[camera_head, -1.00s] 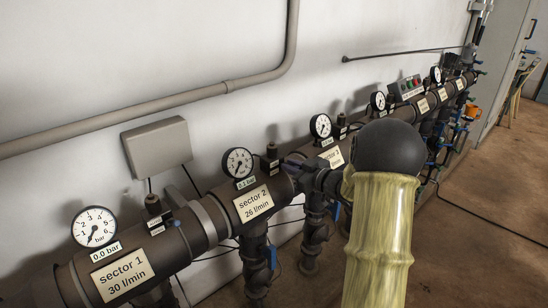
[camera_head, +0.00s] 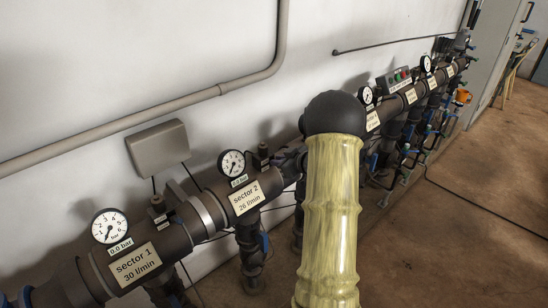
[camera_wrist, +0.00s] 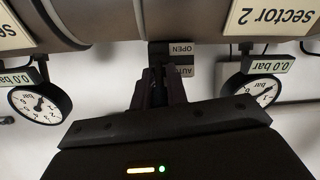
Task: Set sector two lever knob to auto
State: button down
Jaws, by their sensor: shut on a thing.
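In the wrist view, upside down, my gripper (camera_wrist: 160,88) is shut at the small labels OPEN (camera_wrist: 181,49) and AUTO (camera_wrist: 181,70), between two gauges. The sector 2 lever knob is hidden between the fingers, so its setting cannot be read. The sector 2 sign (camera_wrist: 277,16) lies at upper right, with its gauge (camera_wrist: 258,89) below. In the head view, a dark upright fitting (camera_head: 263,151) stands just right of the sector 2 gauge (camera_head: 231,163), behind the sector 2 sign (camera_head: 246,198). My arm hides most of my gripper there.
Sector 1 pipe (camera_head: 137,264) and its gauge (camera_head: 109,226) are at lower left. A grey box (camera_head: 158,147) hangs on the wall. More sectors with blue-handled valves run to the right. The brown floor (camera_head: 465,225) is clear in front, apart from a cable.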

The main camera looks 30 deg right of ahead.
dwell(0.3)
jog(key=c, duration=1.4)
grip_release()
jog(key=v, duration=1.7)
jog(key=shift+s+r, duration=0.1)
jog(key=shift+s, duration=0.1)
